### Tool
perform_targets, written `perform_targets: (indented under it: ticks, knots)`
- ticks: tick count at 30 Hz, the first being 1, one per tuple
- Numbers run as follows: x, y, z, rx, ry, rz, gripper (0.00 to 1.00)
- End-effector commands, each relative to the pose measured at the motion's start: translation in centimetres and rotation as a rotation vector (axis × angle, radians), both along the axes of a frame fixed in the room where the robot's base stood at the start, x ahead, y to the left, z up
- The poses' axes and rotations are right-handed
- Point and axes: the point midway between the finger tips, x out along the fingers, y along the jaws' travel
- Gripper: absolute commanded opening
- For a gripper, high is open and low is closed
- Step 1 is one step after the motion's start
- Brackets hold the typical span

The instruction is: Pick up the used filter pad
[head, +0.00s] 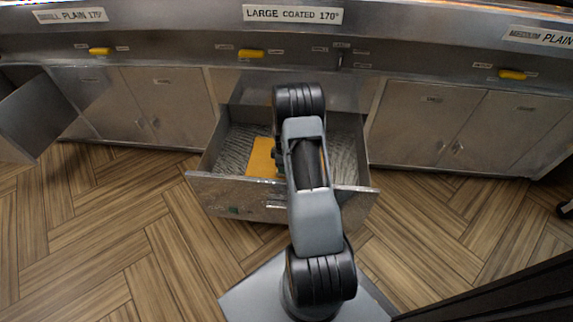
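An orange-yellow pad (262,158), which looks like the used filter pad, lies in the open drawer (226,189) below the "LARGE COATED 170°" sign. Its left part shows; my arm covers the right part. My arm reaches from the front over the drawer. A small dark part of my arm's end (278,155) shows at the arm's left side, close to the pad. The fingertips are hidden behind my arm, so I cannot tell whether they touch the pad or are open or shut.
The drawer has a grey, streaked floor (235,143). Closed cabinet doors (425,120) stand on the right, and a cabinet door (30,115) stands open at far left. Yellow handles (252,53) line the metal front above. The wooden floor (120,240) is clear at left.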

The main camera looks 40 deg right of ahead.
Motion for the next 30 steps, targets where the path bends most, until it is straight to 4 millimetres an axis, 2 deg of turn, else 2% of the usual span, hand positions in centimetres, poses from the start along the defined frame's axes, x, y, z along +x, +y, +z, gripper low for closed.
perform_targets:
  ticks: [5, 13, 21, 30]
  knots:
    - [0.0, -0.1, -1.4, 0.001, 0.001, 0.0, 0.45]
    - [-0.1, -0.2, -4.9, 0.001, 0.001, 0.0, 0.45]
    - [-0.1, -0.2, -5.1, 0.0, 0.0, 0.0, 0.45]
    - [-0.1, -0.1, -5.1, 0.0, 0.0, 0.0, 0.16]
